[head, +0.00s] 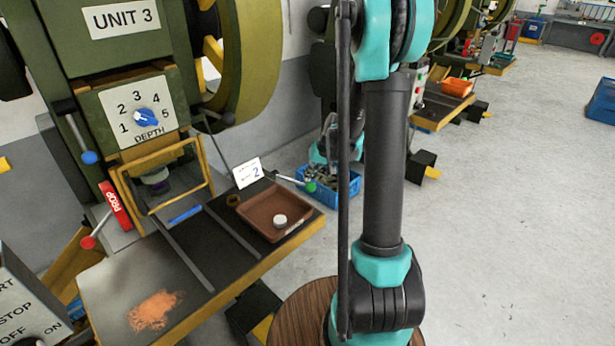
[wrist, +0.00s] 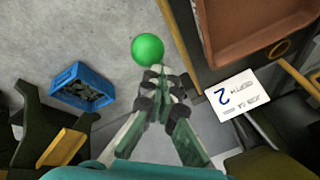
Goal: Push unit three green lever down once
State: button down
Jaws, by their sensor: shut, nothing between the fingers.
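The green lever knob (head: 310,187) of the UNIT 3 press sits at the end of a thin rod right of the work table, close above the blue crate. In the wrist view the green knob (wrist: 147,48) is a round ball just beyond my fingertips. My gripper (wrist: 157,76) is shut and empty, its fingertips right beside the knob in the picture; I cannot tell whether they touch it. In the head view my arm stands in front of this area and the gripper is hard to make out.
The UNIT 3 press has a depth dial (head: 146,118), a red-knobbed lever (head: 88,242) and a blue-knobbed lever (head: 89,157). A brown tray (head: 262,228) and a card marked 2 (head: 248,172) are close by. A blue crate (head: 349,187) stands on the floor.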

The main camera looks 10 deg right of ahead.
jog(key=shift+w+a+r, duration=0.15)
jog(key=shift+w+r, duration=0.05)
jog(key=shift+r, duration=0.4)
jog(key=shift+w+a+r, duration=0.1)
jog(key=shift+w+r, duration=0.05)
jog(key=shift+r, duration=0.5)
jog(key=shift+w+a+r, duration=0.15)
jog(key=shift+w+r, duration=0.05)
jog(key=shift+r, duration=0.4)
jog(key=shift+r, duration=0.1)
jog(key=shift+w+a+r, duration=0.2)
jog(key=shift+w+r, duration=0.05)
jog(key=shift+r, duration=0.5)
jog(key=shift+w+a+r, duration=0.15)
jog(key=shift+w+r, duration=0.05)
jog(key=shift+r, duration=0.55)
jog(key=shift+w+a+r, duration=0.2)
jog(key=shift+w+r, duration=0.05)
jog(key=shift+r, duration=0.5)
jog(key=s+d+f+h, duration=0.1)
jog(key=s+d+f, duration=0.1)
jog(key=s, duration=1.3)
jog(key=s+d+f+h, duration=0.2)
jog(key=s+f, duration=0.1)
jog(key=s, duration=1.2)
jog(key=shift+s+f+n+t+h, duration=0.2)
jog(key=shift+s+n+t+h, duration=0.1)
jog(key=shift+n+t, duration=0.1)
